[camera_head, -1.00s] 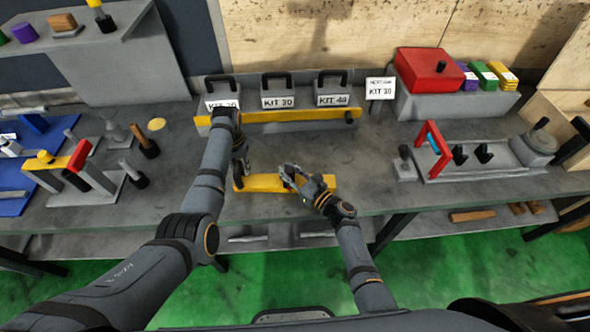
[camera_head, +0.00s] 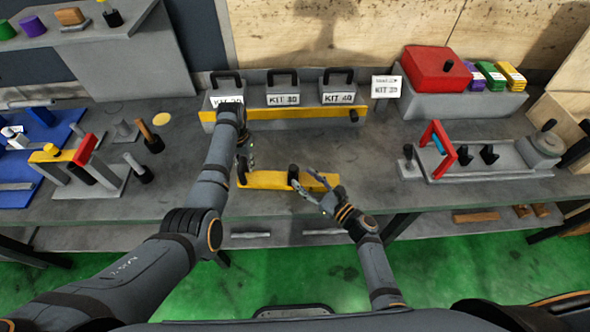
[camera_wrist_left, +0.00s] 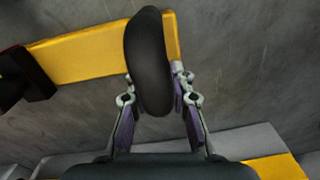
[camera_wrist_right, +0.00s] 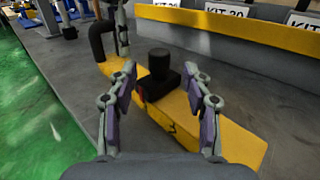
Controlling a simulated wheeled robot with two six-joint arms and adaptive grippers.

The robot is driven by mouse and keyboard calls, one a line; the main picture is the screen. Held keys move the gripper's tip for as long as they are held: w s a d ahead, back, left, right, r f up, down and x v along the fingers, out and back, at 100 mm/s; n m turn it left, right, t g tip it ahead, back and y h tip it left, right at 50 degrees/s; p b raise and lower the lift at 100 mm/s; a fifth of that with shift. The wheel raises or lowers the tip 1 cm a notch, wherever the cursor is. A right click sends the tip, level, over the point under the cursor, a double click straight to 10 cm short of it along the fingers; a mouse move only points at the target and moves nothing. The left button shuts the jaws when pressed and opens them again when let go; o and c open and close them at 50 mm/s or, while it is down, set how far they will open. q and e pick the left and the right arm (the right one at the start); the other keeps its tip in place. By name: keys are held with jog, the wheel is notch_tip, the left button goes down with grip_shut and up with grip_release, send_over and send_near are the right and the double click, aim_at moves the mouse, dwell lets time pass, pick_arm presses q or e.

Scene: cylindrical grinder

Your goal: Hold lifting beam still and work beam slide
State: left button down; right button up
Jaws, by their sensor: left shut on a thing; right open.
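The yellow lifting beam (camera_head: 270,180) lies on the grey table near its front edge. A black loop handle (camera_wrist_left: 150,60) stands at its left end. My left gripper (camera_head: 245,160) is shut on this handle, its fingers on both sides in the left wrist view (camera_wrist_left: 155,100). A black slide with a knob (camera_wrist_right: 160,75) sits on the beam right of the handle; it also shows in the head view (camera_head: 293,175). My right gripper (camera_wrist_right: 165,85) is open, with its fingers apart on either side of the slide's view. I cannot tell whether they touch it.
Behind the beam stands a long yellow-fronted shelf (camera_head: 290,114) with several labelled grey kits. A fixture with a red frame (camera_head: 437,150) is at right, another fixture (camera_head: 85,170) at left. Table between beam and right fixture is clear.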

jog(key=v, duration=0.5)
jog(key=shift+s+d, duration=0.2)
jog(key=shift+s, duration=0.05)
pick_arm(q)
jog(key=c, duration=1.1)
grip_release()
notch_tip(320, 180, up, 12)
jog(key=shift+f, duration=0.1)
